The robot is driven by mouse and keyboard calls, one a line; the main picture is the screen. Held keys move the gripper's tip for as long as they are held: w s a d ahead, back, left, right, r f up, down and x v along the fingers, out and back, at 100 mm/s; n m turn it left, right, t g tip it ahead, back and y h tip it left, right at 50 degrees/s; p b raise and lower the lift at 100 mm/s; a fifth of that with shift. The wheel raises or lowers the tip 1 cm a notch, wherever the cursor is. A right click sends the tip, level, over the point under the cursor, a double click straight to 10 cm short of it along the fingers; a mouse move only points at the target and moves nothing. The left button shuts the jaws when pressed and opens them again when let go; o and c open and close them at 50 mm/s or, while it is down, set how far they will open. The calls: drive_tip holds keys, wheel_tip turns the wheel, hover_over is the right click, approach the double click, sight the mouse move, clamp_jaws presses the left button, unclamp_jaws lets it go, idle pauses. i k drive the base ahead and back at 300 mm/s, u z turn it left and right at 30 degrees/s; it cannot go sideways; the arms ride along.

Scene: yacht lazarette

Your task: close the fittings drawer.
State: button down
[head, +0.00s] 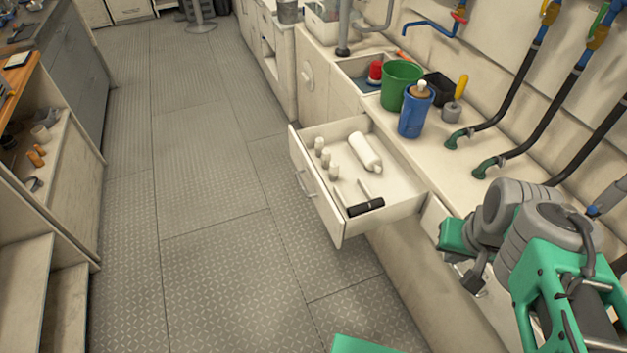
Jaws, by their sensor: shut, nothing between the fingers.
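The fittings drawer (398,207) stands pulled well out from the cream counter, right of the picture's middle. Its front panel (318,190) faces left over the floor and carries a pale bar handle (304,185). Inside lie a white bottle (364,151), a black-headed mallet (366,207) and several small pale cylinders (326,158). My gripper (470,284) shows small and dark at the lower right, near the counter's front. It is shut and empty, to the right of the drawer and apart from it. My arm partly hides it.
On the counter stand a green bucket (401,84), a blue container (415,113) and a sink (361,72). Black hoses (510,97) rise at the right. Open shelves (62,170) line the left side. The metal-plate floor (200,180) between is clear.

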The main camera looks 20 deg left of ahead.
sight(405, 193)
drive_tip(key=u, duration=0.7)
drive_tip(key=i, duration=1.1)
drive_tip(key=u, duration=2.7)
